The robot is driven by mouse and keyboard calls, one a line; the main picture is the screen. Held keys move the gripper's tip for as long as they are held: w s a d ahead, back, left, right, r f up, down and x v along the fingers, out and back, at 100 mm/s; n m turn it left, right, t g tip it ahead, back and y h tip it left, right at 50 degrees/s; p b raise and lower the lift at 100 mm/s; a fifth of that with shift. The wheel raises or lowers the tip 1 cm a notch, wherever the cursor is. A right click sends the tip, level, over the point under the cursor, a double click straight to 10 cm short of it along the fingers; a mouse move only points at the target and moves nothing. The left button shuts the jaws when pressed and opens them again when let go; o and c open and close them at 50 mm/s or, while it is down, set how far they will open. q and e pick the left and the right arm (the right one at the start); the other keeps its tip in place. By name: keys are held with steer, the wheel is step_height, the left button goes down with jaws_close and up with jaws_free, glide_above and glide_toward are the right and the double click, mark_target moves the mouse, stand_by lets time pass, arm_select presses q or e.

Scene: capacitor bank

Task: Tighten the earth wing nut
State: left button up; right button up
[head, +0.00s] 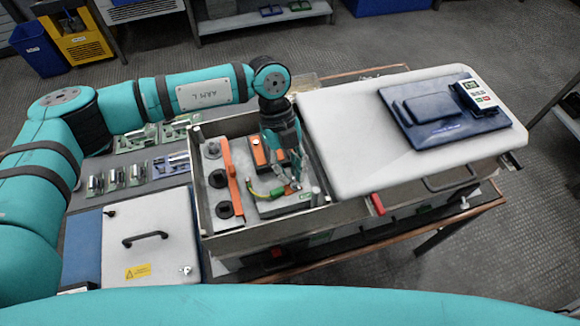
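My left gripper (288,172) reaches down into the open grey cabinet (260,236), near its right inner wall. Its fingertips are small and partly merged with the parts below, so I cannot tell whether they are open or shut. A green-yellow earth lead (262,193) lies just left of and below the fingertips. Small metallic parts show at the lead's right end, under the gripper. I cannot make out the wing nut clearly among them, nor whether the gripper touches it. My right gripper is out of view.
An orange bar (232,172) and black round fittings stand left in the cabinet. An orange-topped block (259,152) sits behind the lead. A white lid (350,130) carrying a blue case (440,115) and a meter (478,95) is at right. A white box (150,240) stands at left.

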arm_select(q)
steer(key=shift+c, duration=0.5)
jaws_close()
steer(key=shift+w+d+f+m+b, duration=0.15)
steer(key=shift+m+b, duration=0.35)
steer(key=shift+b, duration=0.3)
steer(key=m+y+b, duration=0.1)
steer(key=m+b, duration=0.1)
steer(key=d+m+b, duration=0.1)
steer(key=m+b, duration=0.1)
steer(key=b, duration=0.1)
steer(key=shift+y, duration=0.4)
steer(key=shift+d+r+m+y+b, duration=0.15)
steer(key=shift+m+y+b, duration=0.1)
steer(key=shift+m+b, duration=0.4)
steer(key=shift+r+m+y+b, duration=0.1)
steer(key=shift+m+y+b, duration=0.15)
steer(key=shift+m+b, duration=0.4)
steer(key=shift+w+r, duration=0.1)
